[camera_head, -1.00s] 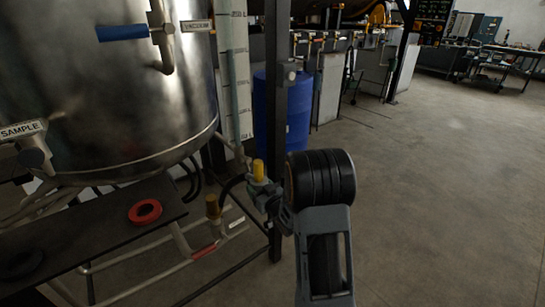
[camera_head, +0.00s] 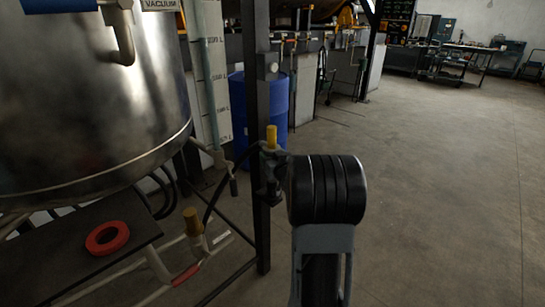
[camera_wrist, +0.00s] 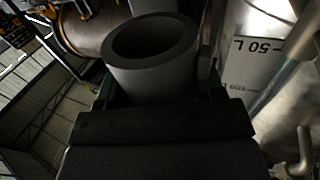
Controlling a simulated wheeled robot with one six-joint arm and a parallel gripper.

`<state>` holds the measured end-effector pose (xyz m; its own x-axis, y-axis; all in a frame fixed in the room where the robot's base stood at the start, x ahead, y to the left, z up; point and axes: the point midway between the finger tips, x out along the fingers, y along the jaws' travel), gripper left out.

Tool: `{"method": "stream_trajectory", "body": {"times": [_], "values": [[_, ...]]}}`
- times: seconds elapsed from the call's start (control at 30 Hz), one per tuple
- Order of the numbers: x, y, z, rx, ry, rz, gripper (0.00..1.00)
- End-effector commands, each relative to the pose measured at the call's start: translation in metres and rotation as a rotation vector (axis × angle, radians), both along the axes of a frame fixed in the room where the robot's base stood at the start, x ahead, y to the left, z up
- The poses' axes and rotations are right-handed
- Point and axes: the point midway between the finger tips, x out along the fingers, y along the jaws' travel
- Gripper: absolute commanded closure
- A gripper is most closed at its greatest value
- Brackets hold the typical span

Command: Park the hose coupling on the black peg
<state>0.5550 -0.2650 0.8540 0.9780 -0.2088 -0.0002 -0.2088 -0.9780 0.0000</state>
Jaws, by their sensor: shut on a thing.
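My gripper (camera_head: 271,184) is mostly hidden behind my black wrist in the head view, just right of the dark upright post. It is shut on the hose coupling, whose yellow top (camera_head: 271,138) stands upright above the jaws. A thin black hose runs from it down to the left. In the wrist view a thick grey open-ended tube (camera_wrist: 150,65) stands between the jaws of my gripper (camera_wrist: 160,115), apparently the coupling's body. I cannot make out the black peg in either view now.
A dark shelf (camera_head: 52,262) with a red ring (camera_head: 107,238) is at lower left under the steel tank (camera_head: 90,110). A brass-topped fitting (camera_head: 194,224) stands on the pipework. The dark post (camera_head: 256,110) and blue drum (camera_head: 272,98) are close by. Open floor is right.

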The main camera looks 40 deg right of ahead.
Motion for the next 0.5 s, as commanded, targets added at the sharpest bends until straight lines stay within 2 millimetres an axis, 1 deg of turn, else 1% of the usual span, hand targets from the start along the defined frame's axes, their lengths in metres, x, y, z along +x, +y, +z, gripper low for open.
{"method": "stream_trajectory", "body": {"times": [0.2,0.5], "values": [[-0.002,-0.001,0.0,-0.002,-0.004,-0.003,0.76],[-0.003,-0.003,-0.02,-0.001,-0.003,-0.005,0.76]]}}
